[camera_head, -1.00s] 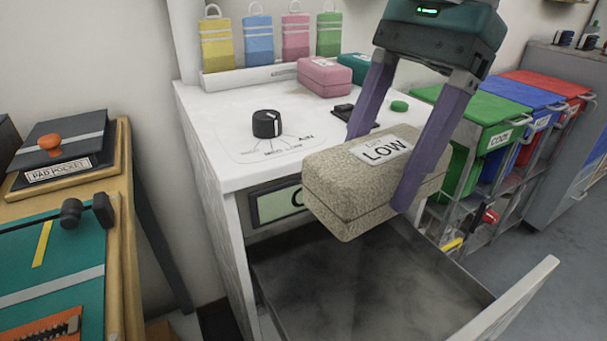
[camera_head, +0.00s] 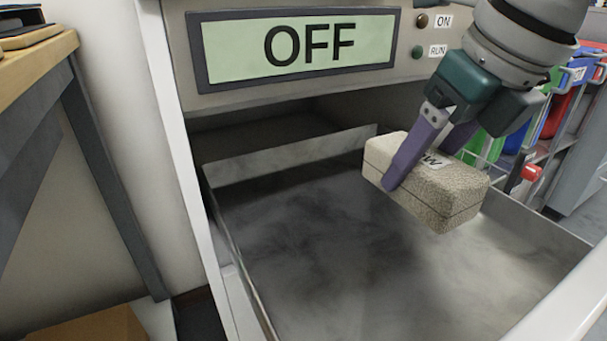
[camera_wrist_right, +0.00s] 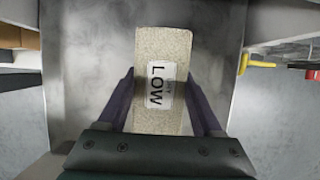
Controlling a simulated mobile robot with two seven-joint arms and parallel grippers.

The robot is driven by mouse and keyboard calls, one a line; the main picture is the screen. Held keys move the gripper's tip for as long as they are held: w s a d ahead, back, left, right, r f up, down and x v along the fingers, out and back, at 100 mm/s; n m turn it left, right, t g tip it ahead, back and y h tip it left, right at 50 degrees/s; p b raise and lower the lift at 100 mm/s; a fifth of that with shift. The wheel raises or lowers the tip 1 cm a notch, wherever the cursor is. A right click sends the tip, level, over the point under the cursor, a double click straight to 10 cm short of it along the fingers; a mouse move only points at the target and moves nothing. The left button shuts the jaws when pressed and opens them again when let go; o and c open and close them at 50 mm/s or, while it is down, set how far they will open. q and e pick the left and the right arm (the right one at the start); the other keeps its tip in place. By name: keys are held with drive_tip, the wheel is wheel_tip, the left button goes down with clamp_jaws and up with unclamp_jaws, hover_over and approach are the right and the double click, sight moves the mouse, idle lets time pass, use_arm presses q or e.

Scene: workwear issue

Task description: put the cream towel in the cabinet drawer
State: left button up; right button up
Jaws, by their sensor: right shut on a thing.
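The cream towel (camera_head: 447,201) is a folded, speckled block with a white label reading LOW. My right gripper (camera_head: 422,172) is shut on it, with a purple finger on each side. The towel is tilted over the open cabinet drawer (camera_head: 300,270), toward its right side; I cannot tell whether it touches the floor. The drawer is grey metal, pulled out and otherwise empty. In the right wrist view the towel (camera_wrist_right: 160,112) sits between the fingers above the bare drawer floor (camera_wrist_right: 90,75). My left gripper is not in view.
The cabinet's front panel (camera_head: 190,72) has an OFF display (camera_head: 300,45) and ON and RUN lamps above the drawer. A wooden table (camera_head: 40,55) stands at the left. Coloured bins in a rack (camera_head: 560,120) stand at the right. The left part of the drawer is free.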

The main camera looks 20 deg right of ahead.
sight(447, 170)
wheel_tip(447, 170, down, 3)
drive_tip(key=shift+s+r, duration=0.1)
drive_tip(key=shift+r, duration=0.1)
wheel_tip(447, 170, down, 4)
drive_tip(key=shift+r+b, duration=0.1)
drive_tip(key=shift+b, duration=0.9)
drive_tip(key=shift+r, duration=0.1)
drive_tip(key=o, duration=1.5)
drive_tip(key=shift+s+r+p, duration=0.1)
drive_tip(key=shift+r+p, duration=0.25)
drive_tip(key=shift+r, duration=0.1)
drive_tip(key=p+v, duration=0.3)
drive_tip(key=v, duration=0.7)
drive_tip(key=shift+s+r+p, duration=0.2)
drive_tip(key=shift+r+p, duration=0.15)
drive_tip(key=shift+r, duration=0.15)
